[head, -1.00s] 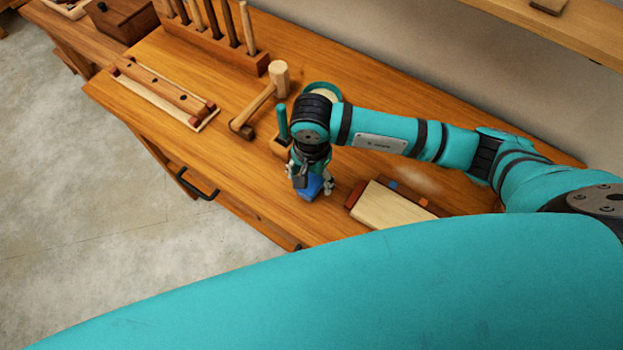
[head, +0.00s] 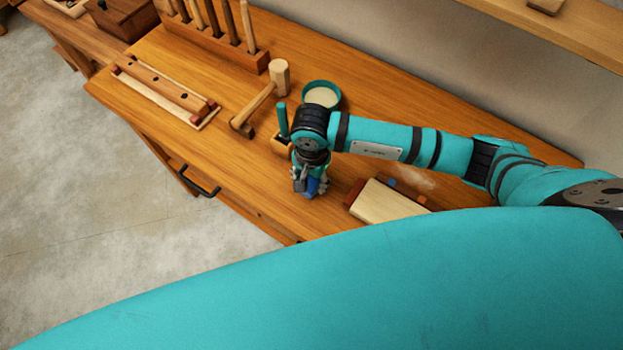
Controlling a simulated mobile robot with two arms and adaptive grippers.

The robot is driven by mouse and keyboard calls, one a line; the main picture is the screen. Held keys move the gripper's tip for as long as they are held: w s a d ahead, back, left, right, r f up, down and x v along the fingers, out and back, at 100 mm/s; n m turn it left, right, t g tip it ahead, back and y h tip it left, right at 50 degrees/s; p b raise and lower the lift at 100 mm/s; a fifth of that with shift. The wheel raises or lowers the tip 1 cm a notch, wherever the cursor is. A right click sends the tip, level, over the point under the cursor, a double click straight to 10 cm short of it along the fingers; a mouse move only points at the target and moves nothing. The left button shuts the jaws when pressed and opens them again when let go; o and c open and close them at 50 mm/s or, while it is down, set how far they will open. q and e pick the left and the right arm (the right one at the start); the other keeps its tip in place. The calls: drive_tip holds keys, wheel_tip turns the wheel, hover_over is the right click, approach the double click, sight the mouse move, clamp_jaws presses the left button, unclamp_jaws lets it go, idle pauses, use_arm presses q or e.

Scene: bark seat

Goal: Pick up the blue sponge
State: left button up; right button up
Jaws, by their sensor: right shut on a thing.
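The blue sponge (head: 312,186) shows as a small blue patch between the fingers of my right gripper (head: 309,189), over the front part of the wooden workbench (head: 240,185). My right gripper points down and is shut on the sponge. The fingers and wrist hide much of the sponge, and I cannot tell whether it touches the bench top. My left gripper is not in view.
A wooden mallet (head: 262,98), a teal-rimmed round dish (head: 322,95) and a tool rack (head: 215,40) stand behind. A pale wooden block (head: 388,203) lies to the right of the gripper. A clamp-like wooden piece (head: 165,90) lies left. Bare bench lies left of the gripper.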

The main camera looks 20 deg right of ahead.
sight(311, 183)
drive_tip(key=shift+r, duration=0.2)
drive_tip(key=shift+r+b, duration=0.6)
drive_tip(key=shift+s+a+r+b, duration=0.15)
drive_tip(key=shift+s+r+b, duration=0.05)
drive_tip(key=shift+r+b, duration=0.2)
drive_tip(key=shift+s+a+r+b, duration=0.1)
drive_tip(key=shift+s+r+b, duration=0.15)
drive_tip(key=shift+r, duration=0.2)
drive_tip(key=s+a+r+b, duration=0.1)
drive_tip(key=s+a+b, duration=0.3)
drive_tip(key=s, duration=0.9)
drive_tip(key=shift+s+a+r+b, duration=0.2)
drive_tip(key=shift+a+r+b, duration=0.2)
drive_tip(key=shift+a, duration=1)
